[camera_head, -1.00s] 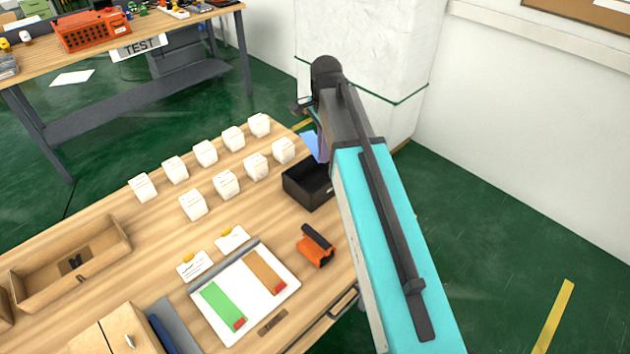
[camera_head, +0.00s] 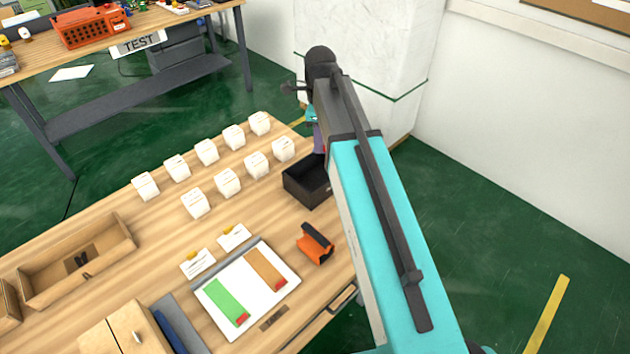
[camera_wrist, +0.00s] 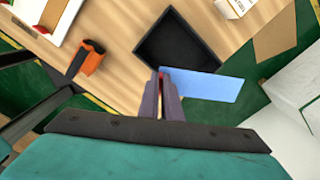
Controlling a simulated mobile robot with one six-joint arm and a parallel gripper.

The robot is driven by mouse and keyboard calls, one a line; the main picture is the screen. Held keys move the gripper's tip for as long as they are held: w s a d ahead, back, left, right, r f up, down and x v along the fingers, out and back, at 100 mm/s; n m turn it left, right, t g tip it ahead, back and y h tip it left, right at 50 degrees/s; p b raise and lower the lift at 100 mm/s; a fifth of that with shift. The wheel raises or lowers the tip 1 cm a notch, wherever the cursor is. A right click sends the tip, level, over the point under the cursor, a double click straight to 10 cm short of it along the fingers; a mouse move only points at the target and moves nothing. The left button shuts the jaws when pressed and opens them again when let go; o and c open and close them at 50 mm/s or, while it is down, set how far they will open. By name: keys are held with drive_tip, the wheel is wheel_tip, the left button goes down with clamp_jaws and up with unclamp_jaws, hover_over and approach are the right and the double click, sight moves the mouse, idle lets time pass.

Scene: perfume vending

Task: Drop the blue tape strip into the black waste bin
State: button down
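The blue tape strip (camera_wrist: 205,84) shows in the wrist view with a red end between my fingertips. My gripper (camera_wrist: 168,78) is shut on that red end. It also shows in the head view (camera_head: 318,143), partly behind my arm. The black waste bin (camera_wrist: 151,56) is open and looks empty in the wrist view. In the head view the bin (camera_head: 303,196) stands on the table near its right edge. The fingertips are by the bin's near corner, and the strip stretches right, mostly outside the rim. Its height above the bin is hard to tell. In the head view the strip is hidden.
An orange and black tape dispenser (camera_head: 316,246) stands near the bin. A white board (camera_head: 235,314) holds a green strip (camera_head: 225,303) and a brown strip (camera_head: 266,268). Several white boxes (camera_head: 228,182) stand in rows left of the bin. A cardboard tray (camera_head: 119,218) lies at left.

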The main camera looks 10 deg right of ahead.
drive_tip(key=shift+f, duration=0.15)
drive_tip(key=shift+f+b, duration=2.05)
drive_tip(key=shift+f, duration=0.85)
drive_tip(key=c, duration=1.9)
unclamp_jaws()
drive_tip(key=shift+r, duration=0.2)
drive_tip(key=shift+w+r, duration=0.1)
drive_tip(key=shift+r, duration=0.65)
drive_tip(key=shift+r+b, duration=1.45)
drive_tip(key=shift+r, duration=4.55)
